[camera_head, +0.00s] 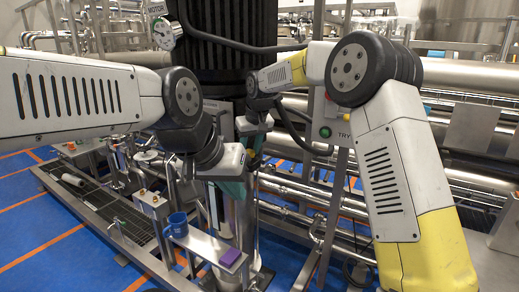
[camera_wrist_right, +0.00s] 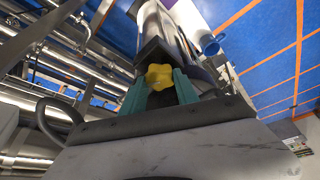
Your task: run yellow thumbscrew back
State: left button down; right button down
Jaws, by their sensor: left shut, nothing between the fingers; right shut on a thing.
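The yellow thumbscrew (camera_wrist_right: 159,76) is a lobed knob in the right wrist view, on the end of a dark block. The teal fingers of my right gripper (camera_wrist_right: 160,90) are on either side of it, shut on it.
A blue mug (camera_head: 177,225) and a purple block (camera_head: 230,257) stand on a narrow steel shelf (camera_head: 203,243) at the front. A control box with a green button (camera_head: 325,132) stands right of the grippers. Pipes run behind. Blue floor is open at the left.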

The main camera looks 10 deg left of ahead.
jog(key=c, duration=0.9)
grip_release()
jog(key=shift+v, duration=3.9)
